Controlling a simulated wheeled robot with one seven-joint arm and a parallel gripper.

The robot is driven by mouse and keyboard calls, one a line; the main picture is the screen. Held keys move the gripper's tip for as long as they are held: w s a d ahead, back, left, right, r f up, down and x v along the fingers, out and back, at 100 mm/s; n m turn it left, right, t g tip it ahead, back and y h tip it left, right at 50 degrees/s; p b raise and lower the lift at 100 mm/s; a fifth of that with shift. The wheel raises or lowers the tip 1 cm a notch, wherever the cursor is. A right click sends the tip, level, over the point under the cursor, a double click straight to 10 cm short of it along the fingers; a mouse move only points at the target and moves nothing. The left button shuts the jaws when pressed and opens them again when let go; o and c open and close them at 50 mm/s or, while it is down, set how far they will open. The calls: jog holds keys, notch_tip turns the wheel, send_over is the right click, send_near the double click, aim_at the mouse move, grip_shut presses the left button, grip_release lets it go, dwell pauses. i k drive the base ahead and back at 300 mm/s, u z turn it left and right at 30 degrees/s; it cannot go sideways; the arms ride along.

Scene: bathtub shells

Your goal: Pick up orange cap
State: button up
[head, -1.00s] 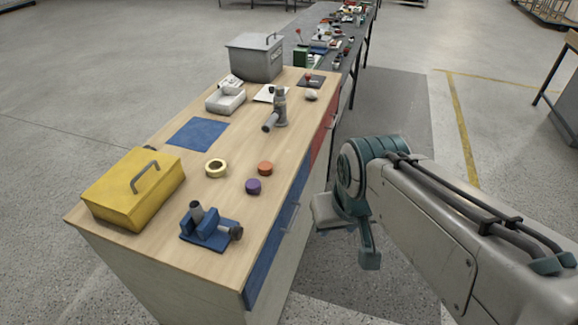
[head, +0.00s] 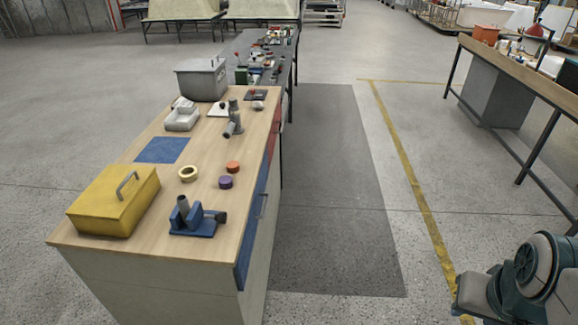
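The orange cap (head: 233,167) is a small round disc lying on the wooden workbench top (head: 225,261), near its right edge. A purple cap (head: 226,182) lies just in front of it, and a yellow tape ring (head: 188,173) lies to its left. My arm's end part shows at the lower right corner, over the floor and well apart from the bench. The fingers of my gripper are not visible in this view.
A blue vise (head: 194,217) and a yellow toolbox (head: 114,200) stand at the bench's near end. A blue mat (head: 162,150), a grey pipe fitting (head: 233,122) and a grey box (head: 203,79) lie farther back. Floor (head: 335,210) right of the bench is clear.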

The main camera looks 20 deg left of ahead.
aim_at(232, 167)
jog(key=z, duration=0.1)
jog(key=i, duration=0.7)
jog(key=u, duration=0.35)
jog(key=i, duration=1.55)
jog(key=u, duration=1.35)
jog(key=i, duration=0.75)
jog(key=u, duration=1.25)
jog(key=i, duration=0.35)
jog(key=u, duration=0.25)
